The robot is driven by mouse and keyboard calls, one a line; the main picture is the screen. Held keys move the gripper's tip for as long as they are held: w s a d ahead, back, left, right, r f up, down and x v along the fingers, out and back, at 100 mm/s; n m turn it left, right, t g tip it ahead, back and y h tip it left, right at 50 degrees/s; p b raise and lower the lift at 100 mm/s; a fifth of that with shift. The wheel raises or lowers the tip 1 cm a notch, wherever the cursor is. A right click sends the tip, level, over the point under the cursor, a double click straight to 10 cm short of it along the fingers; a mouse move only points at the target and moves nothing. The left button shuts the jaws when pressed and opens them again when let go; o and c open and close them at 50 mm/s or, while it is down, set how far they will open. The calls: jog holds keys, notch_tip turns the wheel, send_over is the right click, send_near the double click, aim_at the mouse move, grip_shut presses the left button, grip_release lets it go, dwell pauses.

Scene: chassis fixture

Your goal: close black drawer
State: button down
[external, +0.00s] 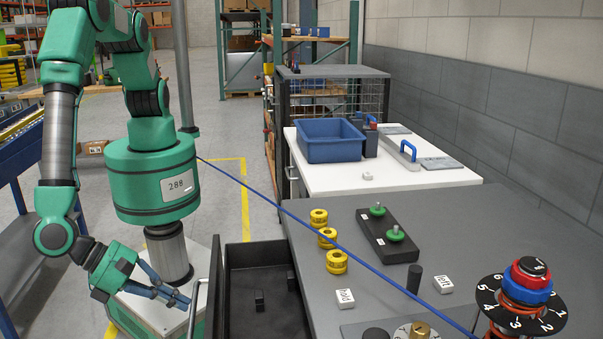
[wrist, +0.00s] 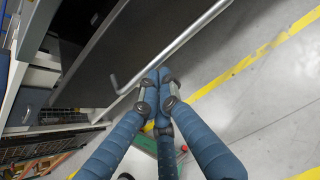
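The black drawer (external: 254,256) is pulled open from the grey workbench in the external view, with small dark blocks inside. Its front and metal bar handle (external: 194,304) face my arm. In the wrist view the dark drawer front (wrist: 125,50) fills the upper left, and the handle (wrist: 185,42) crosses diagonally in front of it. My gripper (external: 182,299) is just left of the handle, low beside the drawer front. In the wrist view its blue fingers (wrist: 158,78) come together at the tips near the handle, with nothing visible between them. Contact with the handle cannot be told.
The grey worktop (external: 375,285) holds yellow rings (external: 328,238), a black block with green knobs (external: 388,235) and a dial (external: 520,305). A blue bin (external: 330,140) stands on a white table behind. A blue cable crosses the worktop. Floor left of the drawer is open around my base.

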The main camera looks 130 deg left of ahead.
aim_at(216, 278)
jog(key=w+a, duration=1.4)
jog(key=shift+w+a, duration=0.1)
jog(key=shift+w, duration=0.05)
jog(key=shift+s+d+f, duration=0.1)
jog(key=shift+s+d, duration=0.2)
jog(key=shift+s+d+f, duration=0.15)
jog(key=shift+s+d, duration=0.4)
jog(key=shift+s+d+f, duration=0.15)
jog(key=shift+s+d, duration=0.4)
jog(key=p+v, duration=0.2)
jog(key=v, duration=0.8)
jog(key=shift+s, duration=0.1)
